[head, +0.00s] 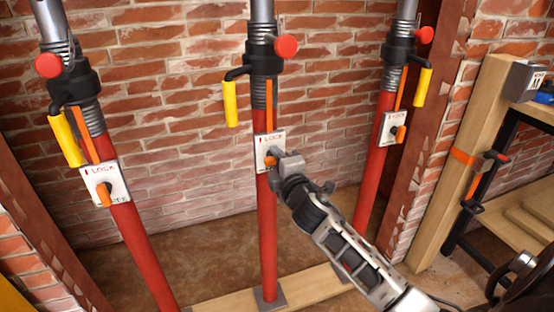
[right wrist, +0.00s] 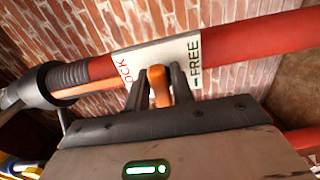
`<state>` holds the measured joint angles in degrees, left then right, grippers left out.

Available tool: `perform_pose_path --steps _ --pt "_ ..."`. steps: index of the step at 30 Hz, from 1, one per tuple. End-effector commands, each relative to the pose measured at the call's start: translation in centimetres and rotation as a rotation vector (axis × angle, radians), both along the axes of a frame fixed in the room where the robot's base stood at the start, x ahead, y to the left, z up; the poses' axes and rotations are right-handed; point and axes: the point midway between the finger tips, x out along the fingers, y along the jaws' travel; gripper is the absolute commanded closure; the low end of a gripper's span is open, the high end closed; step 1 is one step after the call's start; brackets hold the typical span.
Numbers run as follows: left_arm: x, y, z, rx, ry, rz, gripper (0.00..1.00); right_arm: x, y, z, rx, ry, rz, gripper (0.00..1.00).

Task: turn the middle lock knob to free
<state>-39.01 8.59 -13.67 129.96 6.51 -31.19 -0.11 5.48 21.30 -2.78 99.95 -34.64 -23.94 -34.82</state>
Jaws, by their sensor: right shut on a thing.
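The middle red prop (head: 266,225) stands upright with a white plate (head: 266,138) marked LOCK at its upper end. In the right wrist view the plate (right wrist: 150,62) reads LOCK at the left and FREE at the right. My right gripper (head: 276,158) is at this plate, its two dark fingers (right wrist: 160,88) on either side of the orange lock knob (right wrist: 158,80), shut on it. The gripper partly hides the knob in the head view, and I cannot tell exactly which mark it points to.
Similar props with plates stand at the left (head: 134,245) and right (head: 374,170), each with a yellow handle. A brick wall (head: 180,130) is behind. A wooden board (head: 225,302) lies under the props. A wooden post (head: 455,165) and a bench (head: 540,200) are at the right.

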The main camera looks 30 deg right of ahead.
Motion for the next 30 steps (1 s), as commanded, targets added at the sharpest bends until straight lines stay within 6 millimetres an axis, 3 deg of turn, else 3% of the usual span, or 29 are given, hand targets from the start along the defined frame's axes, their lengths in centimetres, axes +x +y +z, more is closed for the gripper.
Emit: perform_pose_path --steps 8,9,10,22,26,30 --pt "-0.1 0.1 -0.1 0.006 0.0 -0.004 0.64 0.0 0.0 -0.1 0.004 0.002 0.0 0.99" --pt "-0.1 0.1 -0.1 0.006 0.0 -0.004 0.64 0.0 0.0 -0.1 0.003 0.001 0.0 0.65" --pt "-0.1 0.1 0.0 0.006 0.0 -0.004 0.64 0.0 0.0 -0.1 0.002 0.001 0.0 0.62" --pt "-0.1 0.1 0.1 0.006 -0.001 -0.004 0.64 -0.9 0.2 -0.1 0.002 0.003 0.0 0.62" --pt "-0.1 0.1 0.4 0.006 -0.005 -0.001 0.64 -3.0 0.7 -0.1 0.003 0.003 0.001 0.62" --pt "-0.1 0.1 0.9 0.002 -0.012 0.004 0.64 -6.3 1.5 -0.2 0.004 0.005 0.0 0.62"
